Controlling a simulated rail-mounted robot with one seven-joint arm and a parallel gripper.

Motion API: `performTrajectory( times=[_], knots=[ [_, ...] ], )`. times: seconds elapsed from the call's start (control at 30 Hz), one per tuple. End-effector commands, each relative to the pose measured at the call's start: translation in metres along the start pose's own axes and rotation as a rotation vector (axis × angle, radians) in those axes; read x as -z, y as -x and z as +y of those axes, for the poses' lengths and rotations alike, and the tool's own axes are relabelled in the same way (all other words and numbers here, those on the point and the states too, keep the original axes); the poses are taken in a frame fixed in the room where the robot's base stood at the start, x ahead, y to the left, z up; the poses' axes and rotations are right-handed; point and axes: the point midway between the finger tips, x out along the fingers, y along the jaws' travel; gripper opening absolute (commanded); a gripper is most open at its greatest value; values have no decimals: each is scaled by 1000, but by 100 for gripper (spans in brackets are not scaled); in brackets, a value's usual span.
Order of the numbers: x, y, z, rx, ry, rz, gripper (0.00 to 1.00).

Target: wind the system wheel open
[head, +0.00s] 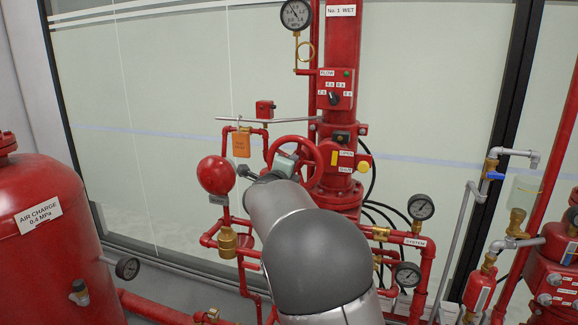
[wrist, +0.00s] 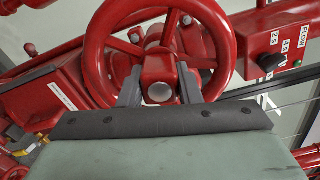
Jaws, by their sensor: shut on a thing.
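The system wheel (head: 319,164) is a red handwheel on the side of the thick red riser labelled No. 1 WET. In the wrist view the wheel (wrist: 94,62) fills the upper middle, with its rim and several spokes visible. My gripper (head: 283,162) is at the front of the wheel, its arm reaching in from below. In the wrist view my gripper (wrist: 159,82) has one grey finger on each side of the central red hub (wrist: 161,72), shut on it. My arm and gripper hide part of the wheel in the head view.
A red alarm bell (head: 216,175) and an orange tag (head: 241,143) are close left of the wheel. OPEN and SHUT labels (head: 345,161) and a yellow knob (head: 363,167) are to its right. A SYSTEM gauge (head: 421,206) and pipes stand lower right. A red tank (head: 45,240) is far left.

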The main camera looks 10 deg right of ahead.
Motion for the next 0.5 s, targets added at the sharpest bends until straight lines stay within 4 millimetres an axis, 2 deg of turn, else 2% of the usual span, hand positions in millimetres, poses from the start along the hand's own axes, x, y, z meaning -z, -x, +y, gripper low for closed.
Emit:
performTrajectory(
  times=[0.07,0.1,0.17,0.5],
  knots=[
    [-1,0,1,-1,164,-1,0],
    [0,0,0,0,195,0,36],
    [0,0,0,-1,185,0,51],
    [-1,6,1,-2,182,-1,51]
  ],
)
